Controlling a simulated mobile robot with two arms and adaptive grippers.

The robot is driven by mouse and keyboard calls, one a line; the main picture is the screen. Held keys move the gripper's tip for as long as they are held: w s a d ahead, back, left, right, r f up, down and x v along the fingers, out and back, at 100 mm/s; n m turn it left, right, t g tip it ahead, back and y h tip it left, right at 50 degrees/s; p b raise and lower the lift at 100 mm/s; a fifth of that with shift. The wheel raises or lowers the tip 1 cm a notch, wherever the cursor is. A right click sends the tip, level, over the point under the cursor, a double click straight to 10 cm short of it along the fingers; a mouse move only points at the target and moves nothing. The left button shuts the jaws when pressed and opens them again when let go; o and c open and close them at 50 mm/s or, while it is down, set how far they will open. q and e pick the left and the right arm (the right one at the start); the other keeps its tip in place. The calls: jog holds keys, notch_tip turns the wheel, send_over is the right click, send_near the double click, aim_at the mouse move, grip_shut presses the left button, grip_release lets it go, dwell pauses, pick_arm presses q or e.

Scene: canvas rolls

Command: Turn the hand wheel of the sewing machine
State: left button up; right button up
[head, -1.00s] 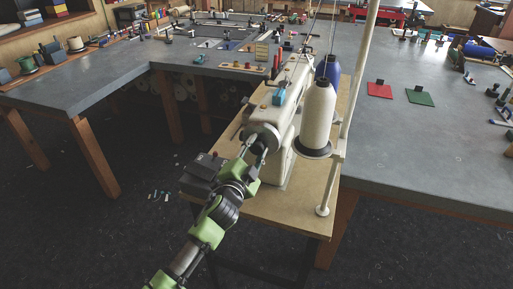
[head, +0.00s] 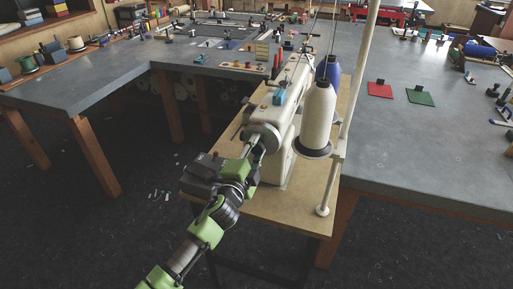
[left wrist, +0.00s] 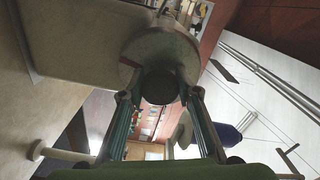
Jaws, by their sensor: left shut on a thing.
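The white sewing machine (head: 287,122) stands on a small wooden table. Its round hand wheel (head: 268,131) faces my arm at the near end. My left gripper (head: 257,142) is at the wheel, reaching in from the lower left. In the left wrist view the fingers of this gripper (left wrist: 158,94) lie on either side of the hub, shut on it. The fingers partly cover the wheel in the head view. My right gripper is out of view.
A white thread cone (head: 318,114) and a blue one (head: 328,69) stand right of the machine by a pale pole (head: 343,125). A large grey worktable (head: 420,150) lies behind and to the right, with red and green squares on it. Open floor lies left.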

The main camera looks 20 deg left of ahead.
pick_arm(q)
jog(key=o, duration=1.1)
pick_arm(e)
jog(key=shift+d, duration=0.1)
pick_arm(q)
jog(key=s, duration=1.2)
jog(key=shift+a, duration=0.2)
